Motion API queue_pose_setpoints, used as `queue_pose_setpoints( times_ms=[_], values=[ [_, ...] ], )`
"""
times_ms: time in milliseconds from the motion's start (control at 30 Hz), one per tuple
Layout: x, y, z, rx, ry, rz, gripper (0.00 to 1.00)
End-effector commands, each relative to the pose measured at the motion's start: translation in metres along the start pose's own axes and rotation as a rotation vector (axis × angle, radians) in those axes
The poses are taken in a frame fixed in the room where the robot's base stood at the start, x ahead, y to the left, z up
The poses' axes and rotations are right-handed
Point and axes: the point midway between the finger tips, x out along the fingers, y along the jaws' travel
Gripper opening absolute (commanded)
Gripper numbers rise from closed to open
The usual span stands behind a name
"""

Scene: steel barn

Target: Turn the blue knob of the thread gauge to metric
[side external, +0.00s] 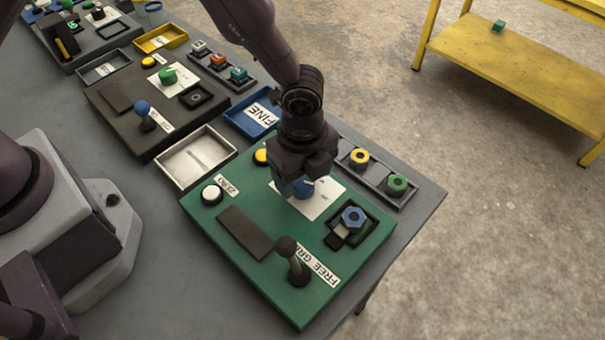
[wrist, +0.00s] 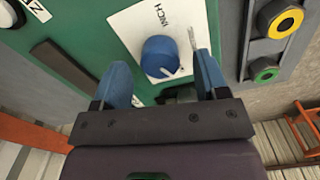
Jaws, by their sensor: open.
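The blue knob (wrist: 160,57) sits on a white dial plate (wrist: 125,22) on the green thread gauge panel (side external: 210,215). In the wrist view a white pointer mark shows on the knob's lower right, and the word INCH is printed on the plate beside the knob. A second label to the right is too cut off to read. My gripper (wrist: 163,88) is open, with one blue finger on each side of the knob and a little below it in the wrist view. In the side view my gripper (side external: 303,190) hangs over the knob and hides most of it.
The green panel also carries a white button (side external: 212,194), a black lever (side external: 288,250) and a blue nut (side external: 353,216) in a dark holder. Yellow (side external: 360,157) and green (side external: 397,184) nuts sit in a rack behind. A black panel (side external: 125,125) stands to the left.

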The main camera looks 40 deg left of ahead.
Motion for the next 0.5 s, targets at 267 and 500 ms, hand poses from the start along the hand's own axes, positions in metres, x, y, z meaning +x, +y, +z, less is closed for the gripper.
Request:
queue_pose_setpoints(
  times_ms=[267, 500],
  values=[
    [0.0113, 0.0001, -0.0001, 0.0, 0.0, -0.001, 0.67],
    [0.011, 0.0, -0.0001, 0.0, 0.0, -0.001, 0.49]
  ],
)
